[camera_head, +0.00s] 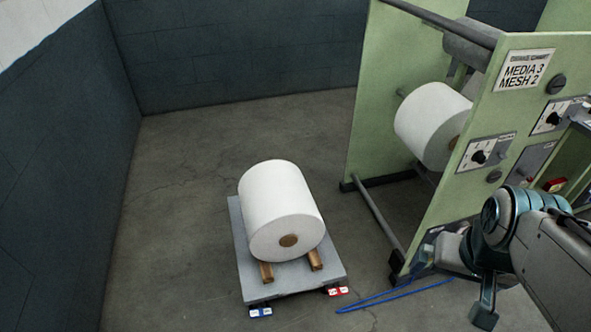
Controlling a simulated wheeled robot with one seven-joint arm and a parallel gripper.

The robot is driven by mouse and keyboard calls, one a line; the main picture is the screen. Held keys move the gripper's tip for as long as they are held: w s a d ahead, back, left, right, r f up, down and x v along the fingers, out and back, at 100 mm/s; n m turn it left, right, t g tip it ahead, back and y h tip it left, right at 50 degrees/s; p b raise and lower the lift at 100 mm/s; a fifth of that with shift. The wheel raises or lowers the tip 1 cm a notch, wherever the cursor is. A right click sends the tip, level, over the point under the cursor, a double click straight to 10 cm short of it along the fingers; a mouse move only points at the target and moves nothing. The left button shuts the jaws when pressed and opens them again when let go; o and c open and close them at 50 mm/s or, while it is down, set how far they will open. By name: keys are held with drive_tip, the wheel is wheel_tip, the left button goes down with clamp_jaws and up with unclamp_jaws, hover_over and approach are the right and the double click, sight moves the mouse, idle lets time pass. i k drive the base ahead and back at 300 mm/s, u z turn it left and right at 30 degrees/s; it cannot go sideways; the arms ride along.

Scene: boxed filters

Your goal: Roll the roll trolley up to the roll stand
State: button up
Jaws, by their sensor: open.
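The roll trolley (243,268) is a low grey platform on the floor left of the roll stand. It carries a large white roll (275,205) with a brown core, lying on two wooden rails. Small blue and red blocks show at its front corners. The roll stand (365,125) is a green frame with another white roll (430,122) between its side panels. A strip of floor separates trolley and stand. My gripper (458,275) is at the lower right, in front of the stand's near panel, open and apart from the trolley. My arm partly hides it.
The stand's near panel has a label reading MEDIA 3 MESH 2 (524,71) and dials (485,151). A low bar (378,215) joins its feet. A blue cable-like line (395,293) lies right of the trolley. Dark walls (65,150) bound the left and back. The floor behind the trolley is clear.

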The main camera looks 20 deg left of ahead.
sight(284, 249)
drive_tip(key=u, duration=0.7)
drive_tip(key=i, duration=0.35)
drive_tip(key=u, duration=0.45)
